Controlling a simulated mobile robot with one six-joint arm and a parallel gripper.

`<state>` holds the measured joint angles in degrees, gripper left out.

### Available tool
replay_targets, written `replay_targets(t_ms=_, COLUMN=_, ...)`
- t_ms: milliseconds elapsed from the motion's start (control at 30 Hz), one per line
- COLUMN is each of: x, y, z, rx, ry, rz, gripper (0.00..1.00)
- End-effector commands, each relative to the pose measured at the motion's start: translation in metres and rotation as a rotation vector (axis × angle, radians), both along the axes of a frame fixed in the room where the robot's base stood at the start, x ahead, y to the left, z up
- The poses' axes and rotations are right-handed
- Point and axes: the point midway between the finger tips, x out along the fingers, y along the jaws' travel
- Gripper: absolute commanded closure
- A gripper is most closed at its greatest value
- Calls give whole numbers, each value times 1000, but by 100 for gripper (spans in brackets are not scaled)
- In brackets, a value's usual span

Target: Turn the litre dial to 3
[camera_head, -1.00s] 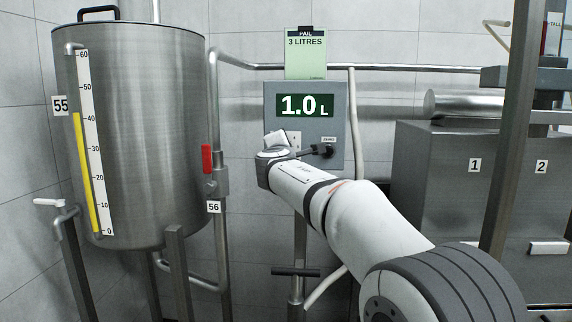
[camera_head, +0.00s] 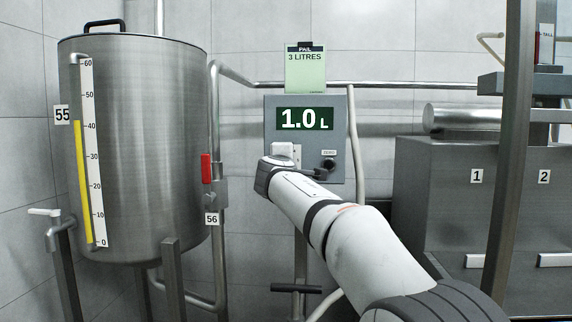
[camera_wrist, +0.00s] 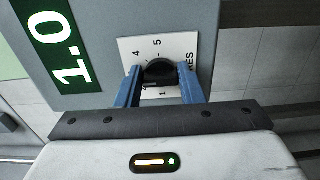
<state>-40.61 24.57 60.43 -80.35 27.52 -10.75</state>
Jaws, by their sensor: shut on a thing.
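The litre dial (camera_wrist: 160,72) is a dark round knob on a white scale plate (camera_wrist: 178,46) in the wrist view. The figures 4, 5 and 1 show on the plate; others are hidden. My gripper (camera_wrist: 160,88) has its two blue fingers on either side of the knob and is shut on it. The display (camera_head: 305,119) on the grey meter box (camera_head: 338,105) reads 1.0 L. In the head view my arm hides the dial and the gripper's fingers. A green card (camera_head: 305,72) above the box reads PAIL 3 LITRES.
A steel tank (camera_head: 150,150) with a level gauge stands at the left. A red-handled valve (camera_head: 206,168) is on the pipe beside it. A dark knob labelled ZERO (camera_head: 328,163) is right of my wrist. Grey cabinets (camera_head: 440,200) stand at the right.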

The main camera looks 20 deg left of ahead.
Motion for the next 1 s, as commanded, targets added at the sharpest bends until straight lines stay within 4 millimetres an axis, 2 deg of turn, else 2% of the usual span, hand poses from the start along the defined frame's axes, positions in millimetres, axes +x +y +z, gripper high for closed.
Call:
replay_targets(t_ms=167, x=1, y=0, z=-2, rx=-1, ry=2, rz=-2, gripper=88)
replay_targets(t_ms=200, x=1, y=-1, z=-2, rx=-2, ry=1, rz=-2, gripper=64)
replay_targets(t_ms=433, x=1, y=0, z=-1, rx=-2, ry=1, rz=-2, gripper=45)
replay_targets(t_ms=767, x=-4, y=-1, z=0, rx=-2, ry=0, rz=-1, gripper=44)
replay_targets(t_ms=1000, x=-37, y=-9, z=-1, rx=-3, ry=-1, rz=1, gripper=44)
